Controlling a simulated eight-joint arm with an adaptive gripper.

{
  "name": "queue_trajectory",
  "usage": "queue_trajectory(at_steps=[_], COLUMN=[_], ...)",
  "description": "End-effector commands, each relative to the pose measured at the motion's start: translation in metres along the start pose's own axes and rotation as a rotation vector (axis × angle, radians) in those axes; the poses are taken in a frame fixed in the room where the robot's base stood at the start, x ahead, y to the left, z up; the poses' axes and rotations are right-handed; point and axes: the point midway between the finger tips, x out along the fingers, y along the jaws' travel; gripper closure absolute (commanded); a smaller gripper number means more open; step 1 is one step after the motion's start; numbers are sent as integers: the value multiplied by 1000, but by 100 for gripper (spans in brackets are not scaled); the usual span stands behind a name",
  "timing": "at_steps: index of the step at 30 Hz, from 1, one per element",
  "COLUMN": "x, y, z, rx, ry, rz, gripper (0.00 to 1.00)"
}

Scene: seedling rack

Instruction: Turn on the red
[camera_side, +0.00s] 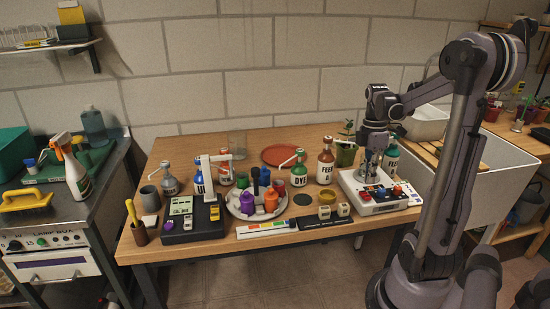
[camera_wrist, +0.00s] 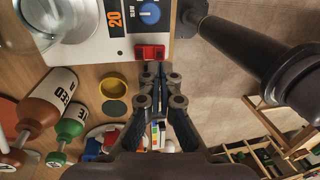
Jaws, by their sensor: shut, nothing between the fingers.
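A red rocker switch (camera_wrist: 151,52) sits at the edge of a white control box (camera_wrist: 92,50) in the wrist view. The white box (camera_side: 385,209) stands at the right end of the table in the side view. My gripper (camera_wrist: 155,70) is shut and empty, its tips just below the red switch in the wrist view. I cannot tell whether they touch it. In the side view my gripper (camera_side: 371,176) points down over the box and hides some controls.
Labelled bottles (camera_side: 325,164), a green pot with a plant (camera_side: 346,152) and a round tray of coloured pots (camera_side: 237,210) stand left of the box. A yellow-rimmed cup (camera_wrist: 114,86) is near my gripper. A white sink (camera_side: 488,180) lies to the right.

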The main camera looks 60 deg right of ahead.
Motion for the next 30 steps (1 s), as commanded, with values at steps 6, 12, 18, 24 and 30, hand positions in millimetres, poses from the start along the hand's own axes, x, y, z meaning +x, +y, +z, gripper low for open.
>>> queue_trajectory(at_steps=[6,12,18,24,30], x=[26,37,40,39,46], y=[0,0,0,0,-4], z=[0,0,0,0,0], rx=[0,0,0,0,0], ry=[0,-1,-1,-1,1], rz=[0,0,0,0,76], gripper=[100,100,100,100,100])
